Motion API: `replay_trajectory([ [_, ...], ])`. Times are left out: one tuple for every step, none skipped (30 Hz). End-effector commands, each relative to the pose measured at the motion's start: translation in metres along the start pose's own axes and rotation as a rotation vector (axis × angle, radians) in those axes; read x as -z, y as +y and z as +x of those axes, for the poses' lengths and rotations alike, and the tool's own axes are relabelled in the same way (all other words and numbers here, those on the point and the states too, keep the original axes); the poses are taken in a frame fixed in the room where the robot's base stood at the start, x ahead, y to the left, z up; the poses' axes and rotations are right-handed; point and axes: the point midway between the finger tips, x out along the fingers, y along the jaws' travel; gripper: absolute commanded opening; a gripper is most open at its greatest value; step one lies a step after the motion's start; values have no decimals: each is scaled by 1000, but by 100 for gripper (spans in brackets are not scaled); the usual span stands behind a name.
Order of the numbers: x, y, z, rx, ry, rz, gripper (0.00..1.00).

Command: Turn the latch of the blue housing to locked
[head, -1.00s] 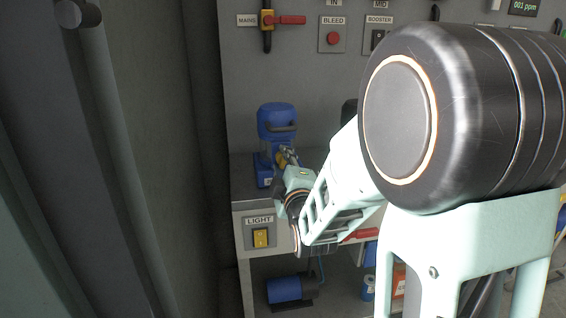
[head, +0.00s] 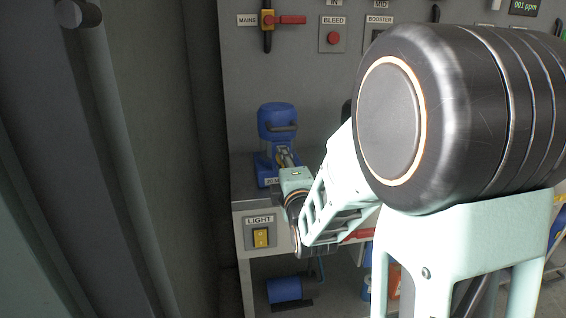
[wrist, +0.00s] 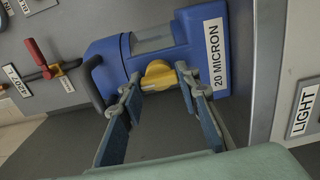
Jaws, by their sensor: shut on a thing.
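The blue housing (head: 278,122) stands at the back left of the bench in the head view, with a dark handle on it. The wrist view shows the housing (wrist: 108,56) close up and tilted, with a clear window and a "20 MICRON" label. Its yellow latch (wrist: 159,75) sits below the window. My gripper (wrist: 157,82) is shut on the latch, one fingertip at each side. In the head view my gripper (head: 285,160) reaches the front of the housing, and the latch is hard to make out there.
A yellow light switch (head: 260,237) is on the bench front below the housing. A red-handled mains valve (head: 288,20) and a red bleed button (head: 333,38) are on the panel above. A blue cylinder (head: 285,289) lies on the lower shelf.

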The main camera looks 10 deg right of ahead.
Motion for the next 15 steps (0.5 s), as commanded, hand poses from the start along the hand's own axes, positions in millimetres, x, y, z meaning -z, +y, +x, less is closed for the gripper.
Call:
replay_trajectory([
  [-1, 0, 0, 0, -1, -1, 6],
  [-1, 0, 0, 0, -1, -1, 6],
  [-1, 0, 0, 0, -1, -1, 6],
  [-1, 0, 0, 0, -1, -1, 31],
  [-1, 0, 0, 0, -1, -1, 34],
  [-1, 0, 0, 0, -1, -1, 39],
  [-1, 0, 0, 0, -1, -1, 42],
  [-1, 0, 0, 0, -1, 0, 45],
  [0, 0, 0, 0, -1, 0, 48],
  [0, 0, 0, 0, -1, 0, 48],
  [0, 0, 0, 0, -1, 0, 48],
  [0, 0, 0, 0, -1, 0, 48],
  [0, 0, 0, 0, -1, 0, 48],
  [0, 0, 0, 0, 0, 0, 48],
  [0, 0, 0, 0, 0, 0, 48],
])
